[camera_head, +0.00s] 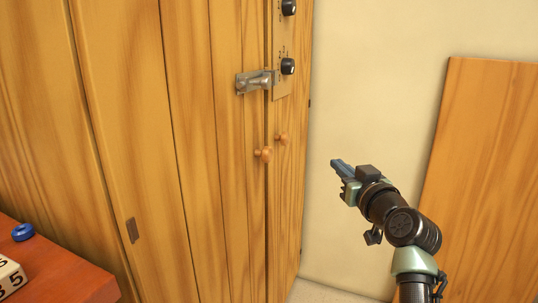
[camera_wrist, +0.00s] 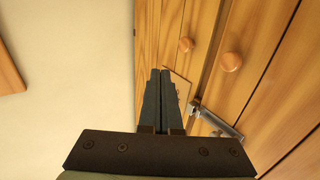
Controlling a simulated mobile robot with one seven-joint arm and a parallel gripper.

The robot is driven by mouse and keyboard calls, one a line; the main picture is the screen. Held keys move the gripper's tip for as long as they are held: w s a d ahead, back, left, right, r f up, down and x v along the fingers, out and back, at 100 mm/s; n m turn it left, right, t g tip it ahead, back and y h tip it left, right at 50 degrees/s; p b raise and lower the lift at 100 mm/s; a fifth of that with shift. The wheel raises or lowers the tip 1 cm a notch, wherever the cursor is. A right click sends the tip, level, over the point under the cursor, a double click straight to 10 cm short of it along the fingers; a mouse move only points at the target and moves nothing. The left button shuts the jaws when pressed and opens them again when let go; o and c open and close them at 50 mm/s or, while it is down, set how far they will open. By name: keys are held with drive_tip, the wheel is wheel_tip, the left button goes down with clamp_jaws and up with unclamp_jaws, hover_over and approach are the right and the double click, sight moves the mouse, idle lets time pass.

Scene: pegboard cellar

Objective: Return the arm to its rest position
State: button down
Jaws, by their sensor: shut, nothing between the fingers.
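My arm reaches up from the lower right in the head view, with my gripper (camera_head: 336,164) at its end pointing up and left toward the wooden cabinet (camera_head: 190,120). The gripper is shut and holds nothing. It is in front of the pale wall, to the right of the cabinet's round knobs (camera_head: 264,155), and appears apart from them. In the wrist view the two dark fingers (camera_wrist: 161,72) lie side by side, with the knobs (camera_wrist: 231,62) to their right and a metal latch (camera_wrist: 215,121) at lower right.
The metal latch (camera_head: 254,82) sits across the cabinet door seam, near black dials (camera_head: 287,66). A wooden panel (camera_head: 485,170) leans at the right. A red-brown table (camera_head: 60,276) at lower left bears a blue ring (camera_head: 23,232) and a numbered block (camera_head: 10,277). Bare wall lies between cabinet and panel.

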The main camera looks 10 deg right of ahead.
drive_tip(key=s+a+r+n+t+y, duration=0.15)
drive_tip(key=s+a+r, duration=0.25)
drive_tip(key=a+r, duration=0.5)
drive_tip(key=s+a+r+n+t, duration=0.1)
drive_tip(key=s+a+r+t, duration=0.2)
drive_tip(key=a+r, duration=0.5)
drive_tip(key=s+a+r+m+t, duration=0.1)
drive_tip(key=s+a+r+t, duration=0.2)
drive_tip(key=s, duration=0.4)
drive_tip(key=s+a+r+m+h, duration=0.1)
drive_tip(key=s+a+r, duration=0.3)
drive_tip(key=s, duration=0.3)
drive_tip(key=s+a+r+m+t, duration=0.1)
drive_tip(key=s+a+r+t, duration=0.2)
drive_tip(key=s, duration=0.5)
wheel_tip(320, 180, up, 33)
drive_tip(key=w+g+p, duration=0.1)
drive_tip(key=p, duration=3.2)
drive_tip(key=shift+w+a+n+p, duration=0.15)
drive_tip(key=shift+a+n+p, duration=0.2)
drive_tip(key=shift+a, duration=0.05)
drive_tip(key=shift+f, duration=0.15)
